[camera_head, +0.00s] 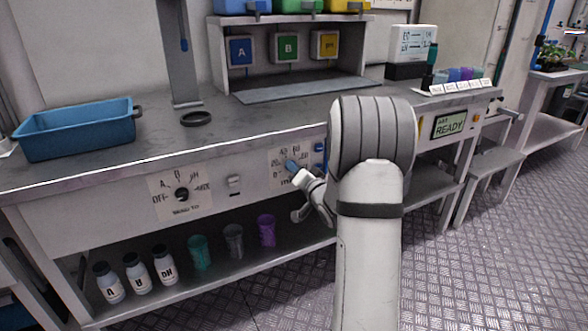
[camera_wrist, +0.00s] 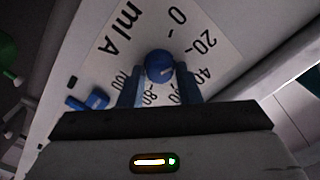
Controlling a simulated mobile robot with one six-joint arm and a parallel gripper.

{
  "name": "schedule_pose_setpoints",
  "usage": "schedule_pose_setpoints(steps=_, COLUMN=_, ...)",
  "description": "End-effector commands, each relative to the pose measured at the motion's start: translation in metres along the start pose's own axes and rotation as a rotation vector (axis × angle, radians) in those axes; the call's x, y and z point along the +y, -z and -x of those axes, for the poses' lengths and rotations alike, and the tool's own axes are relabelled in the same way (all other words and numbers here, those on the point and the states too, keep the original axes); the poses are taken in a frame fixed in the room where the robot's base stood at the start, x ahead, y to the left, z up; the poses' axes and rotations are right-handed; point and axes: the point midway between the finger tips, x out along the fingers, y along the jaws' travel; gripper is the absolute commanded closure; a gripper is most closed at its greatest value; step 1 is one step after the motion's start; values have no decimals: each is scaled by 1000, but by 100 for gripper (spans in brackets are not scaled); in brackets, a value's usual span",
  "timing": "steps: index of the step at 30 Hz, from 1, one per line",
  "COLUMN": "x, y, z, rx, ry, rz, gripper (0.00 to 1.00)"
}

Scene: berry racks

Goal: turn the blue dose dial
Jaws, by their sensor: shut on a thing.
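The blue dose dial (camera_wrist: 159,66) is a round blue knob with a small pale mark, on a white scale plate (camera_wrist: 110,45) printed with "ml A" and numbers from 0 to 100. My gripper (camera_wrist: 158,76) has its two blue fingers closed on either side of the dial and holds it. In the head view, the dial's plate (camera_head: 284,156) is on the front panel of the bench, and my gripper (camera_head: 298,172) reaches it from the right. My forearm hides the panel to its right, and the fingers cover part of the scale.
A small blue control (camera_wrist: 92,101) sits close beside the plate. Left along the panel are a black selector knob (camera_head: 182,194) and a small switch (camera_head: 234,182). Bottles (camera_head: 137,275) and coloured cups (camera_head: 266,231) stand on the lower shelf. A blue tray (camera_head: 80,131) is on the bench top.

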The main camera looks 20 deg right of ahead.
Motion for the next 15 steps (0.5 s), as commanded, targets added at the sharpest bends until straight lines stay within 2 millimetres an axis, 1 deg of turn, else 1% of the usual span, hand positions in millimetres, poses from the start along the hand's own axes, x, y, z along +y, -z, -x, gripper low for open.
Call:
schedule_pose_setpoints(steps=14, x=-1, y=1, z=-1, rx=2, ry=2, rz=-12, gripper=92)
schedule_pose_setpoints(steps=15, x=-1, y=1, z=-1, rx=2, ry=3, rz=-12, gripper=66)
